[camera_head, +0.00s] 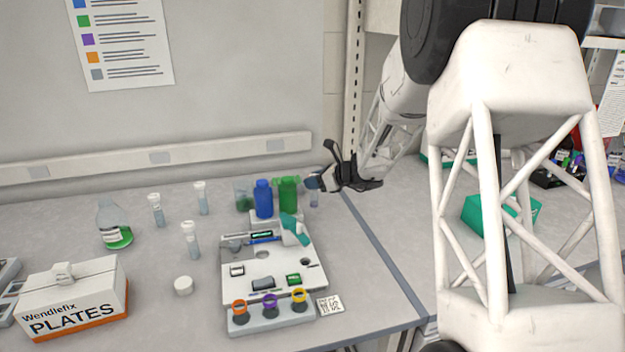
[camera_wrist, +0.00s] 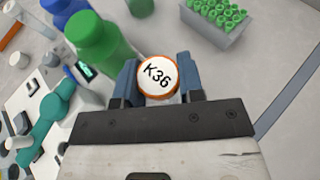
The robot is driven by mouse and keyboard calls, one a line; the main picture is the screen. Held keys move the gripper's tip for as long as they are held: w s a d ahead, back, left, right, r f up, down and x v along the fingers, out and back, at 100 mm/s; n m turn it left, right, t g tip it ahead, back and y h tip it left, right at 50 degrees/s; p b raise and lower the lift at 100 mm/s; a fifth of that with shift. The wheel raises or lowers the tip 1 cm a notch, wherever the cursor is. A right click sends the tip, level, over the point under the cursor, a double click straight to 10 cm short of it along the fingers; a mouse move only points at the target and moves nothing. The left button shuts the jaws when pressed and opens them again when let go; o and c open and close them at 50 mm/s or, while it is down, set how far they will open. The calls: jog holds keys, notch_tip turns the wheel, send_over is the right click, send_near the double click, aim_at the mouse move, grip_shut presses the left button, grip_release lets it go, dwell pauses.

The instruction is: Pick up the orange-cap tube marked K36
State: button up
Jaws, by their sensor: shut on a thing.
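The orange-cap tube marked K36 (camera_wrist: 158,74) sits between my two blue-grey fingertips in the wrist view. Its white cap top reads K36 inside an orange rim. My gripper (camera_wrist: 158,88) is shut on it, with a finger on each side just below the cap. In the head view my gripper (camera_head: 315,181) is at the right back of the bench, beside the green bottle. A clear tube body (camera_head: 314,198) shows just below the fingers; the cap is hidden there. I cannot tell whether the tube's bottom touches the bench.
A green bottle (camera_head: 288,193) and a blue bottle (camera_head: 263,198) stand close to the left of my gripper. A white workstation (camera_head: 235,286) lies in front, with orange, purple and yellow caps in a front rack (camera_head: 272,320). A box of green-capped tubes (camera_wrist: 217,36) is beyond.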

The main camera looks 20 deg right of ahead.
jog(key=s+a+r, duration=0.1)
jog(key=s, duration=1.1)
jog(key=shift+s, duration=0.15)
jog(key=shift+r, duration=0.1)
